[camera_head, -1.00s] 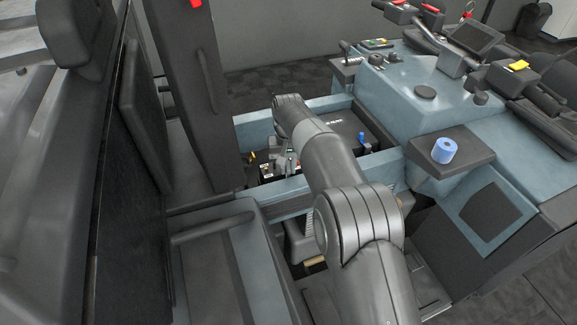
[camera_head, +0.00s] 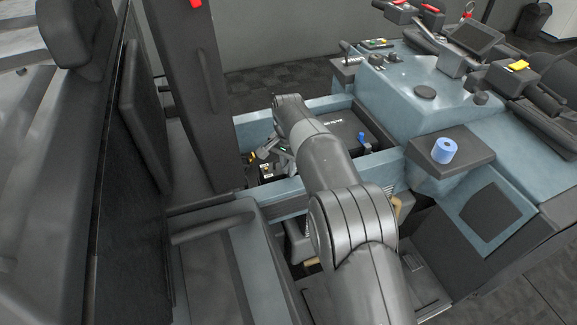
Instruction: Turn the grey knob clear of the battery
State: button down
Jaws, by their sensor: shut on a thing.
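The battery looks to be the black box with white lettering (camera_head: 345,128) inside the blue-grey framed bay, partly covered by my arm. A small blue fitting (camera_head: 361,138) stands on its right part. My gripper (camera_head: 268,153) reaches down into the left part of the bay, tilted to the left, beside the box. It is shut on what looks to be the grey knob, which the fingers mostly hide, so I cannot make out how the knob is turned.
The bay's blue-grey front rail (camera_head: 284,189) runs just below my gripper. A dark upright post (camera_head: 190,90) stands close at the left. A blue roll (camera_head: 444,150) sits on a ledge at the right, near the console with its screen (camera_head: 477,37).

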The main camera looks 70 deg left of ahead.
jog(key=shift+m, duration=0.3)
jog(key=m, duration=0.3)
jog(key=shift+m, duration=1.4)
jog(key=shift+m, duration=0.7)
jog(key=c, duration=0.8)
grip_release()
jog(key=shift+c, duration=0.2)
